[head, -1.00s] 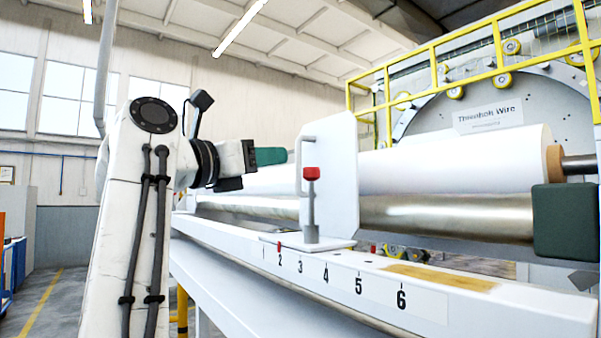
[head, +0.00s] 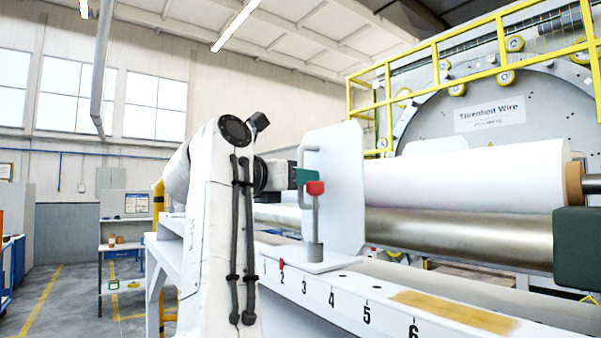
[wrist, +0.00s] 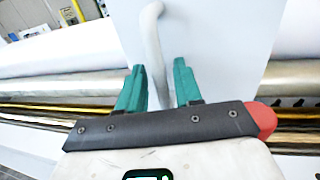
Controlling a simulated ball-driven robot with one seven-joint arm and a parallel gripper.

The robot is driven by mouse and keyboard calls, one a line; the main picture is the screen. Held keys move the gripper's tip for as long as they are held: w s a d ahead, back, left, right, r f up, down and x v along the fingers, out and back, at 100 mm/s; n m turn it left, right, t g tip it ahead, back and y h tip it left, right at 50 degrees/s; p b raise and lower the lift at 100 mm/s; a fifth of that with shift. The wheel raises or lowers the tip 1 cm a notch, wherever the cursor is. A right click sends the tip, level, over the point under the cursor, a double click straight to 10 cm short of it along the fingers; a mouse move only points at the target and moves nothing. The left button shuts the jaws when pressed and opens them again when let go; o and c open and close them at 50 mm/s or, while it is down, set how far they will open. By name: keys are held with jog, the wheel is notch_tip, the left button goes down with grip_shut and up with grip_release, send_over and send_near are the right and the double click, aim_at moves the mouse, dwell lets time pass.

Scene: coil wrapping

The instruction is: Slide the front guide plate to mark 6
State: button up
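The white front guide plate (head: 343,190) stands upright on its foot on the rail, with a grey bar handle (head: 304,160) on its face and a red-knobbed lever (head: 316,188) beside it. A red pointer (head: 281,264) at the foot sits near mark 2; mark 6 (head: 413,331) is further right. My gripper (head: 303,177) is at the handle. In the wrist view its green fingers (wrist: 158,68) stand apart on either side of the handle (wrist: 153,40), with a gap on the right side. The red knob (wrist: 263,120) shows right of the gripper body.
The numbered white rail (head: 350,308) runs along the front, with a brown patch (head: 455,311) near mark 6. Behind it lie a white roll (head: 465,178) and a steel roller (head: 460,235). A dark green block (head: 580,240) stands at the right end.

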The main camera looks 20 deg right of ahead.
jog(key=shift+w+d, duration=0.1)
jog(key=shift+d, duration=0.05)
grip_shut()
dwell(0.5)
